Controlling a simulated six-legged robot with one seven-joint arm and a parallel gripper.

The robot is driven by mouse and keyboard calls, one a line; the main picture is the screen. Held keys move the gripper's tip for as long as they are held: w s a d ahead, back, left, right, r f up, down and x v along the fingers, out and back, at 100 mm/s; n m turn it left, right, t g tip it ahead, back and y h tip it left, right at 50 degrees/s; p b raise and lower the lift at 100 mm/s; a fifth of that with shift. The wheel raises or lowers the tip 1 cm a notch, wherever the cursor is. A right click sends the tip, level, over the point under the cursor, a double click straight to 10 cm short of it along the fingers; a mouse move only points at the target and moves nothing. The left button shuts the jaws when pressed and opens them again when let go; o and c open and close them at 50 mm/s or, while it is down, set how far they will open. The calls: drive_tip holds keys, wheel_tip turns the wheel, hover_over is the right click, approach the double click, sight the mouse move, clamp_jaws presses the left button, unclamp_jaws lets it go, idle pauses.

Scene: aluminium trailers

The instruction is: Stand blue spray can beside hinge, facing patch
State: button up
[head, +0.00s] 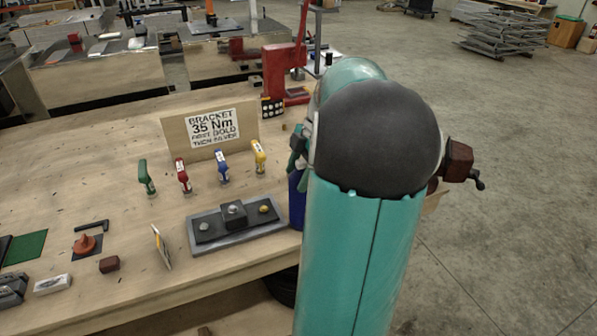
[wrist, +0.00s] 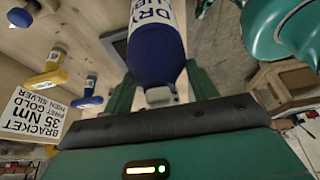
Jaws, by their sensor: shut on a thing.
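The blue spray can (wrist: 157,50) with a white "DRY LUBE" label is between the green fingers of my gripper (wrist: 160,90), which is shut on it. In the head view a strip of the blue can (head: 297,200) shows at the right end of the bench, mostly hidden behind my arm. It is just right of the grey plate with a dark bracket (head: 234,225). I cannot tell whether its base touches the bench. No part is clearly a hinge. A green rectangular patch (head: 25,248) lies flat at the bench's left.
Four-colour drivers, such as the red one (head: 183,175), stand before the "BRACKET 35 Nm" sign (head: 210,130). A red press (head: 285,72) stands behind. A brown vise (head: 458,160) is right of my arm.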

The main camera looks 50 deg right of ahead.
drive_tip(key=o, duration=1.6)
drive_tip(key=shift+f, duration=0.1)
